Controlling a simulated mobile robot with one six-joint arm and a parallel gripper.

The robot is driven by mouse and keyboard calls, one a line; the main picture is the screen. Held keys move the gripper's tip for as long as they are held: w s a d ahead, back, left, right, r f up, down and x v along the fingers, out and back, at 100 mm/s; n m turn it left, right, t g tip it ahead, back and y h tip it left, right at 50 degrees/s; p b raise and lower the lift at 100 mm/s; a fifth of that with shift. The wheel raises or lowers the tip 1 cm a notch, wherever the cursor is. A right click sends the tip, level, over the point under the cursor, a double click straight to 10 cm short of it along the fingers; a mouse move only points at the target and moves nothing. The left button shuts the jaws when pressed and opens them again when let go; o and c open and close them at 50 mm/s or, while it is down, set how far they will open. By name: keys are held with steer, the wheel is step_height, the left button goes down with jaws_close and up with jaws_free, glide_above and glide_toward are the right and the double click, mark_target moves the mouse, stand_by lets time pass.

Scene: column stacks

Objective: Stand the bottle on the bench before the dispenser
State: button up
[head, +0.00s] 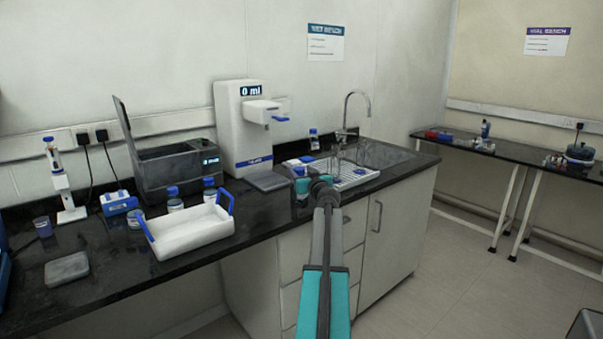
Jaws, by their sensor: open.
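The dispenser (237,130) is a tall white unit at the back of the black bench (112,266), reading "0 ml", with a grey plate at its foot. Several blue-capped bottles stand on the bench: one (174,201) and another (210,191) left of the dispenser, and one (314,140) behind the sink's drainer. I cannot tell which is the task's bottle. My gripper (308,186) is at the end of my arm, over the bench front edge, right of the dispenser. It is open; its fingers are mostly hidden by my wrist. Blue-and-white items lie just behind it, partly hidden.
A white tray with blue handles (190,232) stands at the bench front, left of the dispenser. A grey lidded bath (176,165) is behind it. The drainer (358,176), sink and tap (347,110) are to the right. A second bench (520,155) stands far right, beyond open floor.

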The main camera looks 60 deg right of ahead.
steer(key=shift+r, duration=0.1)
steer(key=shift+v, duration=0.95)
steer(key=p+v, duration=0.1)
steer(key=v, duration=0.9)
steer(key=shift+a, duration=0.15)
